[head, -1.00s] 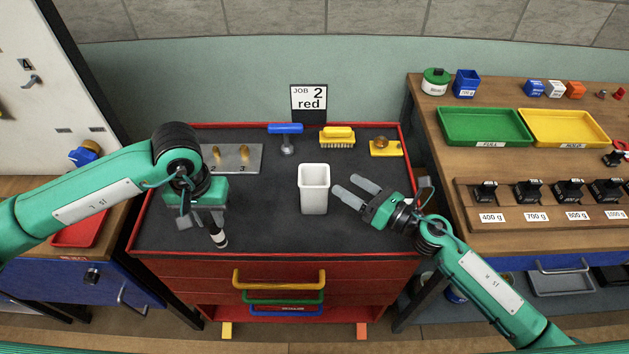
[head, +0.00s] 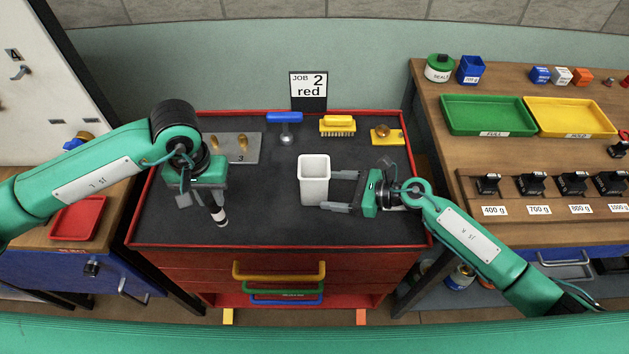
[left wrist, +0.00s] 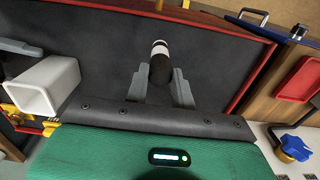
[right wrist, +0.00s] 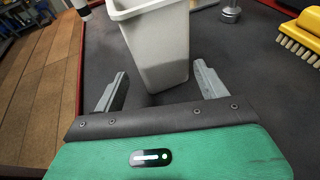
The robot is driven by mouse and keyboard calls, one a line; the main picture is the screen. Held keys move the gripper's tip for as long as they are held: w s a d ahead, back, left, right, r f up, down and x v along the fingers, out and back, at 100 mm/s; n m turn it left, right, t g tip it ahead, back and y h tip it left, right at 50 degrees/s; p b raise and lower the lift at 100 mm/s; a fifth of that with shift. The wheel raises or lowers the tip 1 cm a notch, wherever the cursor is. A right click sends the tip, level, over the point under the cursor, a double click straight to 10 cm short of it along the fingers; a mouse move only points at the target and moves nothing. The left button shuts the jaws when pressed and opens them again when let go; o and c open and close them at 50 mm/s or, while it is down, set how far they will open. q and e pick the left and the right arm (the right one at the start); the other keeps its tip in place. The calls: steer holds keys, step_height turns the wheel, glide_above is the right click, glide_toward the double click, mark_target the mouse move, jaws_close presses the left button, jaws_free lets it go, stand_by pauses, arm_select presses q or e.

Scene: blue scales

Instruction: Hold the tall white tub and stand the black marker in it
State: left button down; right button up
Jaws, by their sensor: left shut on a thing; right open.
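The tall white tub (head: 314,184) stands upright and open-topped on the dark mat of the red-rimmed cabinet. It also shows in the left wrist view (left wrist: 45,85) and the right wrist view (right wrist: 160,50). My right gripper (head: 345,190) is open, its fingers pointing left at the tub; in the right wrist view (right wrist: 162,88) the tub's lower part stands just ahead of and between the fingertips. My left gripper (head: 212,200) is shut on the black marker (head: 220,215), left of the tub. The marker, with a white band (left wrist: 159,48), tilts downward; its upper part is hidden by the gripper.
Behind the tub lie a metal plate (head: 228,152), a blue-handled tool (head: 285,120), a yellow brush (head: 338,124) and a yellow block with a knob (head: 387,135). A job sign (head: 308,88) stands at the back. The mat between marker and tub is clear.

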mark_target(319, 189)
arm_select(q)
steer(key=shift+f+b, duration=0.45)
steer(key=shift+b, duration=0.05)
arm_select(e)
steer(key=shift+x, duration=2.45)
steer(key=c, duration=0.6)
arm_select(q)
steer(key=w+d+r, duration=0.3)
steer(key=d, duration=0.4)
steer(key=w+d+r, duration=0.3)
steer(key=w+d, duration=0.1)
steer(key=d, duration=0.3)
steer(key=w+d+r, duration=0.3)
steer(key=d, duration=0.4)
steer(key=shift+w+r, duration=0.2)
steer(key=shift+r, duration=0.15)
